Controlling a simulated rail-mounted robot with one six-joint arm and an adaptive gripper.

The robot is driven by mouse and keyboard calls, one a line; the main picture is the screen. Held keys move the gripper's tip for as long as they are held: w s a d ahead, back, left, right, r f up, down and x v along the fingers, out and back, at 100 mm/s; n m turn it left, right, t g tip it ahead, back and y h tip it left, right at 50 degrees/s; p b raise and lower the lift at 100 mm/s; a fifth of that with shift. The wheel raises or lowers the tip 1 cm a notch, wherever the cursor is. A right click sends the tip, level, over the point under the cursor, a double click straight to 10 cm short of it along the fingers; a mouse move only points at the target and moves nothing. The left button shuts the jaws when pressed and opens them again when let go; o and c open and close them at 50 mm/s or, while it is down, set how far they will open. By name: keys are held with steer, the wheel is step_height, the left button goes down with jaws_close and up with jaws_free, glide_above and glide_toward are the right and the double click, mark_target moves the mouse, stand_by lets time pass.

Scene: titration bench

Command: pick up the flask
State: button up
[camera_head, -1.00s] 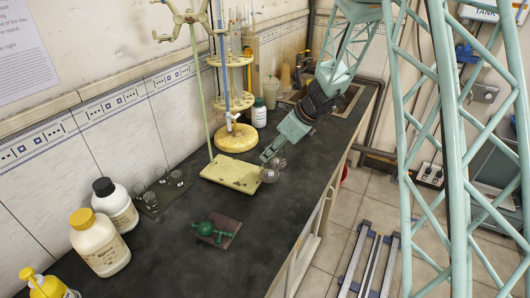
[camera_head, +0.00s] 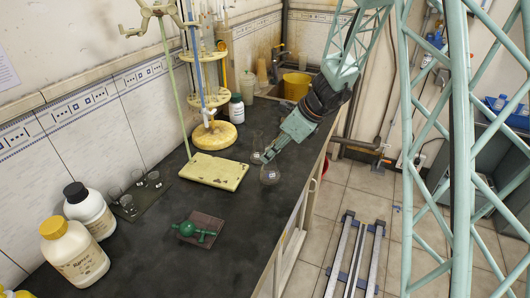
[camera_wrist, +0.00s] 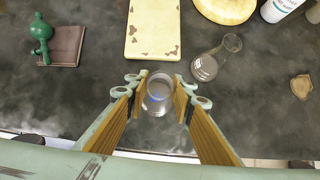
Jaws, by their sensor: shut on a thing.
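A clear glass flask (camera_wrist: 158,90) sits between the wooden-lined jaws of my gripper (camera_wrist: 162,82) in the wrist view. The jaws are shut on it, around its upper part. In the head view this flask (camera_head: 270,175) shows at the tip of my gripper (camera_head: 264,157), near the bench's right edge. I cannot tell whether its base touches the bench. A second clear flask (camera_wrist: 208,66) is apart from the jaws, up and to the right in the wrist view.
A cream stand base (camera_head: 214,171) is left of my gripper. A green bulb (camera_head: 187,229) lies on a brown pad. Bottles (camera_head: 75,255) and small beakers (camera_head: 154,178) stand by the wall. A round yellow base (camera_head: 214,135) is farther back.

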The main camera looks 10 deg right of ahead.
steer(key=shift+s+d+b, duration=0.15)
steer(key=shift+s+d, duration=0.3)
steer(key=shift+d, duration=0.25)
steer(key=shift+s+d+b, duration=0.1)
steer(key=shift+s+d, duration=0.3)
steer(key=shift+d, duration=0.3)
steer(key=shift+s+d+b, duration=0.15)
steer(key=shift+s+d, duration=0.3)
steer(key=shift+d, duration=0.35)
steer(key=shift+r, duration=0.3)
steer(key=shift+s+r+p, duration=0.1)
steer(key=shift+r+p, duration=1.1)
steer(key=shift+r, duration=0.05)
